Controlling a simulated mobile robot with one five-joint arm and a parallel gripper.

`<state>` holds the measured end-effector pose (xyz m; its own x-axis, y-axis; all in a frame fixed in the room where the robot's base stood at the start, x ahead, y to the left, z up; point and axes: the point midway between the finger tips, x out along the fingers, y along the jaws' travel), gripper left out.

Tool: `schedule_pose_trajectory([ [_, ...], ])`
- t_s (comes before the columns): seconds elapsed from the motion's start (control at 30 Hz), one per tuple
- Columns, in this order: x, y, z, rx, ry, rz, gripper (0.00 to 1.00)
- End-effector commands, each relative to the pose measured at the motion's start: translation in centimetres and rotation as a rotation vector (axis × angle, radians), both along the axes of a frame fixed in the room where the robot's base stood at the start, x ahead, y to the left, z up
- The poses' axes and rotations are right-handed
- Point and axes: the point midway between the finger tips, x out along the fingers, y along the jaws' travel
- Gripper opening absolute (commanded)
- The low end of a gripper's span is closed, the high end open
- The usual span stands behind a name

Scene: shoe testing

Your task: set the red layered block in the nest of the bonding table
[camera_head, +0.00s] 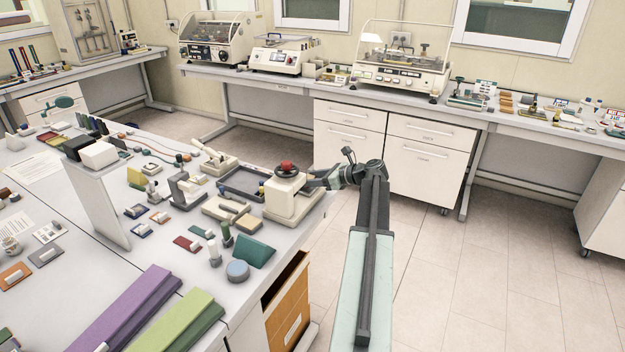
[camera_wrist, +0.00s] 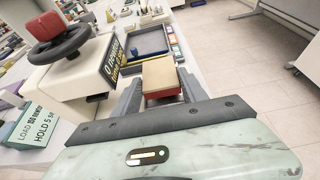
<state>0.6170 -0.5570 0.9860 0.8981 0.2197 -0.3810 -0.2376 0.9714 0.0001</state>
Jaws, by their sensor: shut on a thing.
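The red layered block (camera_wrist: 161,80) is between the fingers of my gripper (camera_wrist: 158,92) in the wrist view, with a tan top and a red lower layer. My gripper (camera_head: 316,182) is shut on it, at the right side of a cream press in the head view, above or beside the bench edge. The cream press (camera_head: 287,207) has a red knob and black handwheel; it also stands close on the left in the wrist view (camera_wrist: 62,82), with a load and hold label. I cannot make out the nest of the bonding table; the block is too small to tell in the head view.
A dark-rimmed tray (camera_head: 243,182) lies behind the press, and shows ahead of the block in the wrist view (camera_wrist: 166,48). Samples and small tools crowd the bench left of the press. A teal wedge (camera_head: 254,251) and a blue-grey cylinder (camera_head: 238,271) stand nearer. Open floor (camera_head: 480,270) lies right.

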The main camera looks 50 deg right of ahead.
Motion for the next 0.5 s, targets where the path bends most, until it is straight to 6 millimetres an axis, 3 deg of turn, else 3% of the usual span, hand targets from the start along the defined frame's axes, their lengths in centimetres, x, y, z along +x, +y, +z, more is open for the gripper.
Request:
schedule_pose_trajectory([
  [0.5,-0.1,-0.1,-1.3,0.000,0.000,-0.001,0.09],
])
